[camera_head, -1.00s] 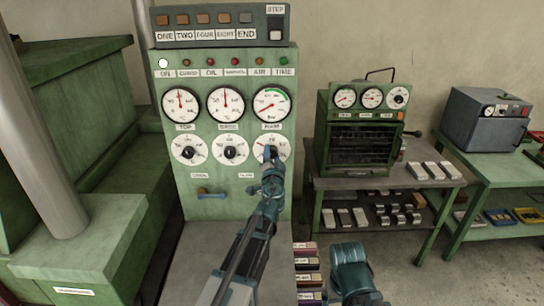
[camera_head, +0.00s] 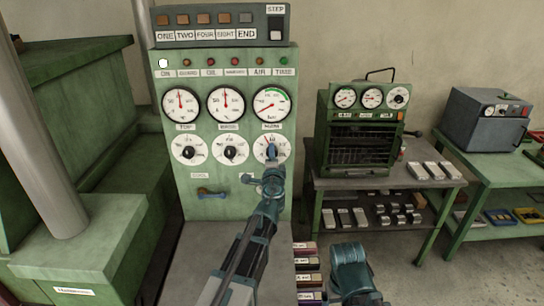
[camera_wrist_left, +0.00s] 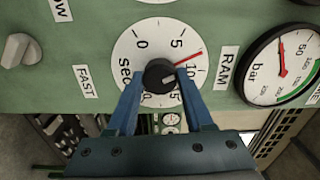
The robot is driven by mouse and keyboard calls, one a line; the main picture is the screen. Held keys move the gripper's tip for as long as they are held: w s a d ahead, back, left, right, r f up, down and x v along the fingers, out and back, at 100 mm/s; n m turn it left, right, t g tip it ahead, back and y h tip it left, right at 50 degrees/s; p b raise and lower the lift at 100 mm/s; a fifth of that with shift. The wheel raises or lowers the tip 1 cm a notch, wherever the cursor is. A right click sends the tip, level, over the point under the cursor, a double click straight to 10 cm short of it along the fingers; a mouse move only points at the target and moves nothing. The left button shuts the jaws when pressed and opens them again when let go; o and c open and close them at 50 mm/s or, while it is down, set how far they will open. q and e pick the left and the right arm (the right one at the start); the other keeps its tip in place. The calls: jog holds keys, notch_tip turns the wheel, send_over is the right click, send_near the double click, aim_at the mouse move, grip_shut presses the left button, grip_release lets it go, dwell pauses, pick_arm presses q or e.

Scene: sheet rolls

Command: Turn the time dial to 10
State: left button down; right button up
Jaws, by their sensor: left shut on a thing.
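The time dial is a white round face (camera_wrist_left: 135,50) marked in sec, with 0, 5, 10 and 15 readable around it. Its black knob (camera_wrist_left: 158,75) sits at the centre. A red pointer (camera_wrist_left: 188,57) lies between 5 and 10. In the head view the dial (camera_head: 284,151) is the rightmost of the three lower dials on the green panel. My left gripper (camera_wrist_left: 160,80) is shut on the knob, one blue finger at each side. It covers part of the dial in the head view (camera_head: 271,152). My right gripper is not visible.
The green panel (camera_head: 210,180) carries gauges above the dials and a row of buttons on top. A small oven (camera_head: 362,150) stands on a bench to the right. A grey box (camera_head: 485,120) stands further right. Several small labelled blocks (camera_head: 307,265) lie near my arm.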

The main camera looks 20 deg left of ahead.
pick_arm(q)
jog(key=m, duration=0.4)
jog(key=shift+m, duration=0.3)
dwell(0.4)
jog(key=shift+c, duration=1.4)
grip_release()
jog(key=shift+s, duration=0.1)
